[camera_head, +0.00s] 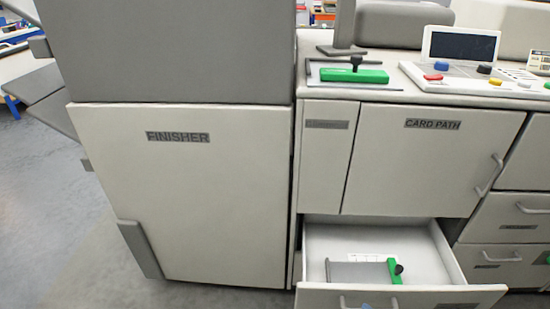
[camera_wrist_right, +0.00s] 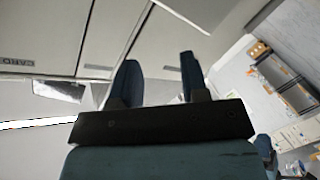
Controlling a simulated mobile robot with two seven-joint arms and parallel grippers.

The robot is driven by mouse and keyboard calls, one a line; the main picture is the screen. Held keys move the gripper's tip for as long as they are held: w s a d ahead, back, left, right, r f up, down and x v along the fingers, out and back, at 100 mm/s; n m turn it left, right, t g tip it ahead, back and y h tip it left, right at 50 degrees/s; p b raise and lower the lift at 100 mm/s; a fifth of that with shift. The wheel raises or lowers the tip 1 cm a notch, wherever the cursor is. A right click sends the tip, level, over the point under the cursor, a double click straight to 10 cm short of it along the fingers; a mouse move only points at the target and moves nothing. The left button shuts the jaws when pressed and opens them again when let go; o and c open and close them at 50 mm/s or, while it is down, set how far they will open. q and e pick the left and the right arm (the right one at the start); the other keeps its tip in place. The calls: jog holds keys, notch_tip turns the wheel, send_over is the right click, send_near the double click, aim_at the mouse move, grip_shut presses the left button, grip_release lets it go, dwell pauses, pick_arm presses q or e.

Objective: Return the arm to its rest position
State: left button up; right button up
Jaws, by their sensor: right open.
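My right gripper (camera_wrist_right: 159,62) shows in the right wrist view with its two dark fingers apart and nothing between them. Behind the fingers are pale cabinet panels (camera_wrist_right: 165,35), tilted in the picture; the gripper appears clear of them.
In the head view a drawer (camera_head: 400,297) stands open below the closed card path door (camera_head: 425,160), with a grey, green-handled tray (camera_head: 358,273) inside. The finisher cabinet (camera_head: 185,200) is shut. A green-handled piece (camera_head: 354,75) and control panel (camera_head: 470,75) are on top. Floor (camera_head: 45,210) is clear at left.

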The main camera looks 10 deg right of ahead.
jog(key=s+a+r+m+g+y, duration=0.1)
jog(key=s+a+r+m+g, duration=0.4)
jog(key=a+r+m, duration=0.4)
pick_arm(q)
jog(key=s+a+r+y+p, duration=0.1)
jog(key=s+a+r+p, duration=0.1)
jog(key=r+p, duration=1.5)
jog(key=a+p, duration=0.1)
jog(key=p, duration=1)
jog(key=shift+g+p, duration=0.3)
jog(key=shift+g, duration=0.1)
pick_arm(e)
notch_tip(320, 180, up, 16)
jog(key=s+d+n, duration=0.1)
jog(key=s, duration=0.1)
jog(key=shift+s+d+r+h, duration=0.25)
jog(key=shift+s+d+h, duration=0.05)
jog(key=shift+s+d, duration=0.1)
jog(key=shift+f, duration=0.1)
pick_arm(q)
jog(key=shift+f, duration=0.1)
